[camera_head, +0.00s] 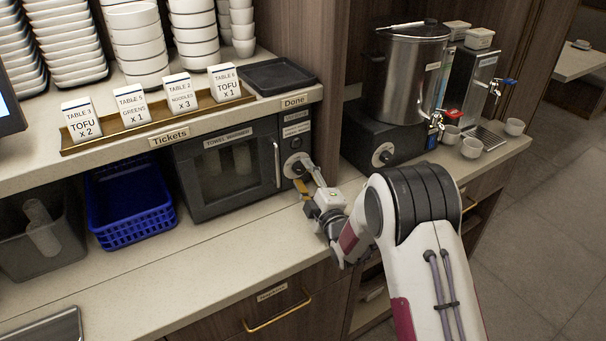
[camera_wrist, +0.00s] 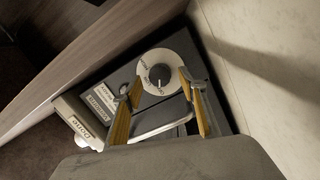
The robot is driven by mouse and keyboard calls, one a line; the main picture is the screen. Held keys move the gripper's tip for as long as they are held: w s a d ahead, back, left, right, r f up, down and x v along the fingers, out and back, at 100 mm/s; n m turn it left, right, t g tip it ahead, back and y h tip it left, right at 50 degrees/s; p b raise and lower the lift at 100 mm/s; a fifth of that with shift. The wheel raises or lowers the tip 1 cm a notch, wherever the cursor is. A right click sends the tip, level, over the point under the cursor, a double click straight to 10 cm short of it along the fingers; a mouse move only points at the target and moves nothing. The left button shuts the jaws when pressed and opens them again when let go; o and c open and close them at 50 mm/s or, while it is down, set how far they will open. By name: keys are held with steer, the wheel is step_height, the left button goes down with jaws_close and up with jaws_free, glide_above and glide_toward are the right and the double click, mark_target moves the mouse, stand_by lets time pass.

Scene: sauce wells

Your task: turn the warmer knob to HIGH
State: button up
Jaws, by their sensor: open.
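The towel warmer (camera_head: 232,168) is a dark box with a windowed door, standing under the ticket shelf. Its knob (camera_wrist: 159,73) is dark and sits on a round white dial (camera_wrist: 171,59) with small lettering around the edge. In the head view the dial (camera_head: 292,162) is partly hidden by my gripper. My gripper (camera_wrist: 158,80) is open, with one tan-padded finger on each side of the lower dial in the wrist view. In the head view my gripper (camera_head: 307,177) is close in front of the warmer's panel. Finger contact and the exact knob setting cannot be told.
The warmer's door handle (camera_head: 277,162) stands out left of the dial. A black base with another knob (camera_head: 383,154) carries a steel pot (camera_head: 413,75) to the right. A blue basket (camera_head: 130,205) is on the left. The counter in front of the warmer is clear.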

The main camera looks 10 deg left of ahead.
steer(key=shift+w+a, duration=0.35)
steer(key=shift+w, duration=0.1)
steer(key=shift+c, duration=0.4)
steer(key=c, duration=1)
